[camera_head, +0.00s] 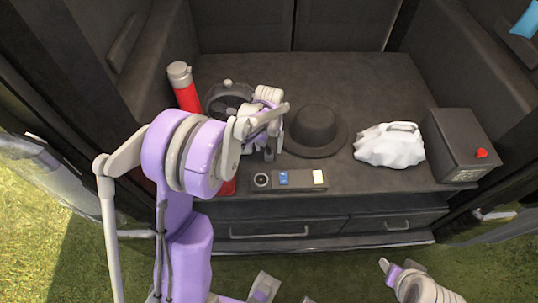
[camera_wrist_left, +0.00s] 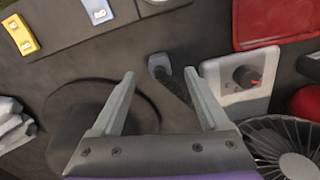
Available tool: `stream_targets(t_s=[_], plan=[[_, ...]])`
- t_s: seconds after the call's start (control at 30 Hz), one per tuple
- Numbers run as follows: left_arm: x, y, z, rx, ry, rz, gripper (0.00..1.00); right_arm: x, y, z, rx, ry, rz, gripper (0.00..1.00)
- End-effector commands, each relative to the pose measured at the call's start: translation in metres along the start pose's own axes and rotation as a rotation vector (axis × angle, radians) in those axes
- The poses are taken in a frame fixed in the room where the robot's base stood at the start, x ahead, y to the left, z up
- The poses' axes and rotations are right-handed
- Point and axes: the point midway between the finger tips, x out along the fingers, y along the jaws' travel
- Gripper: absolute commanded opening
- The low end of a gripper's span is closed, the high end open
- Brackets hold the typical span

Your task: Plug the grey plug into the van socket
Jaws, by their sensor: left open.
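The grey plug (camera_wrist_left: 158,64) stands out between and just beyond my left fingertips in the left wrist view, with its dark ribbed cable (camera_wrist_left: 178,90) running toward the right finger. In the head view the plug (camera_head: 268,155) is a small grey shape below my left gripper (camera_head: 270,125). My left gripper is open, and its fingers (camera_wrist_left: 160,76) are on either side of the plug, without visible contact. The round van socket (camera_head: 262,180) is at the left end of a dark panel (camera_head: 303,181) near the front edge. What may be my right gripper (camera_head: 388,268) is low at the right, its jaws unclear.
A black hat (camera_head: 316,130) lies right of my left gripper; a fan (camera_head: 228,97) and red flask (camera_head: 184,88) stand behind left. A white bag (camera_head: 390,146) and dark box (camera_head: 458,145) are right. A grey knob unit (camera_wrist_left: 238,82) is beside the plug.

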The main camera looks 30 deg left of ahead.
Motion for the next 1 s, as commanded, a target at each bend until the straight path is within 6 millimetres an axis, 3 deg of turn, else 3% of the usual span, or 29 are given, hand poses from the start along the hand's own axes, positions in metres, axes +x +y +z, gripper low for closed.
stream_targets(t_s=[0.13, 0.43, 0.83, 1.0], plan=[[0.006, 0.000, -0.001, 0.000, 0.000, 0.000, 0.78, 0.000, 0.000, 0.000, 0.000, 0.000, 0.000, 0.50], [0.048, 0.001, -0.003, 0.000, 0.000, 0.000, 0.78, -0.001, 0.000, 0.000, 0.000, 0.000, 0.000, 0.50], [0.051, 0.001, -0.002, 0.000, 0.000, 0.000, 0.78, -0.001, 0.000, 0.000, 0.000, 0.000, 0.000, 0.50], [0.051, 0.001, -0.002, 0.000, 0.000, 0.000, 0.49, -0.001, 0.000, 0.000, 0.000, 0.000, 0.000, 0.50]])
